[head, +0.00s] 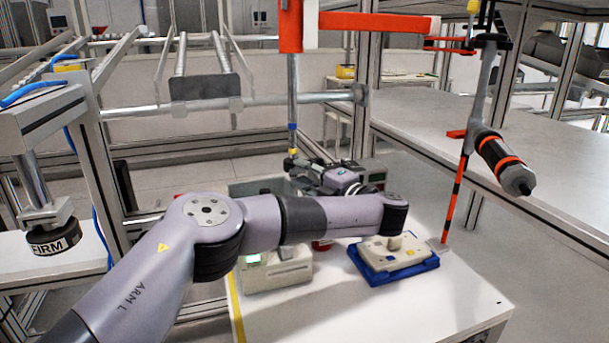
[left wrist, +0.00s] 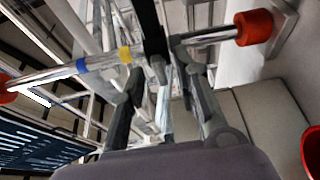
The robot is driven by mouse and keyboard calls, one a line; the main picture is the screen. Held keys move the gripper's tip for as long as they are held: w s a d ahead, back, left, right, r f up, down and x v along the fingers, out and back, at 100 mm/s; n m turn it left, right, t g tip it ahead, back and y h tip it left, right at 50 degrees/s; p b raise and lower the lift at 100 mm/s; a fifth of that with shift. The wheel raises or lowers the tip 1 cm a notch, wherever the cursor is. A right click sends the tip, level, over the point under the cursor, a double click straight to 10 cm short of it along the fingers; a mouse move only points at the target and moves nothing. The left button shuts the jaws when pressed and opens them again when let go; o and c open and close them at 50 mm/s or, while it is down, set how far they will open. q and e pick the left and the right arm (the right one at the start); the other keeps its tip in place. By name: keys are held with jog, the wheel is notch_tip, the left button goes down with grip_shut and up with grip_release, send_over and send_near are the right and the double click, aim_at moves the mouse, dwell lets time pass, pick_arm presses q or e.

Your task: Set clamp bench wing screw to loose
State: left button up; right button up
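The banded metal rod (head: 292,110) hangs from an orange-red bracket (head: 291,25) in the head view, with blue and yellow bands near its lower end. In the left wrist view the rod (left wrist: 50,75) crosses the picture, with red ends. I cannot make out the wing screw for certain. My left gripper (head: 300,165) is beside the rod's lower end, partly behind my forearm. In the left wrist view its two fingers (left wrist: 167,80) are apart, with the rod and small grey parts at or beyond their tips. Contact is unclear. My right gripper is not in view.
Below my left arm a white table (head: 450,310) holds a pale box with a green screen (head: 292,270) and a pale device on a blue tray (head: 410,272). An orange-and-black tool (head: 497,160) hangs at the right. A grey bench (head: 560,180) stands behind it.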

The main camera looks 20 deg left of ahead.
pick_arm(q)
grip_shut()
dwell(0.3)
